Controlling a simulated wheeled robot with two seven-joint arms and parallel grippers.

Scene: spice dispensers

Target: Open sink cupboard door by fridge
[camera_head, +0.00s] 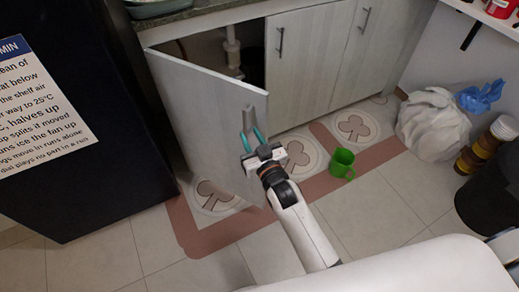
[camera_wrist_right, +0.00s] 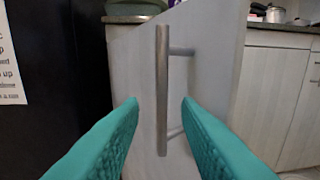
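The pale wood-grain sink cupboard door (camera_head: 190,110) beside the fridge stands partly open, swung outward with its left edge at the cabinet by the fridge. Its upright metal bar handle (camera_wrist_right: 162,75) is near the free edge. My right gripper (camera_head: 252,134) is at this handle. In the right wrist view its teal fingers (camera_wrist_right: 160,103) are apart, one on each side of the bar, with gaps between them and the bar. Inside the open cupboard a white pipe (camera_head: 232,48) shows. My left gripper is not in view.
The dark fridge (camera_head: 80,190) stands left of the door. A white bag (camera_head: 432,125) and a dark bin (camera_head: 490,190) are at the right. Floor in front of the door looks clear.

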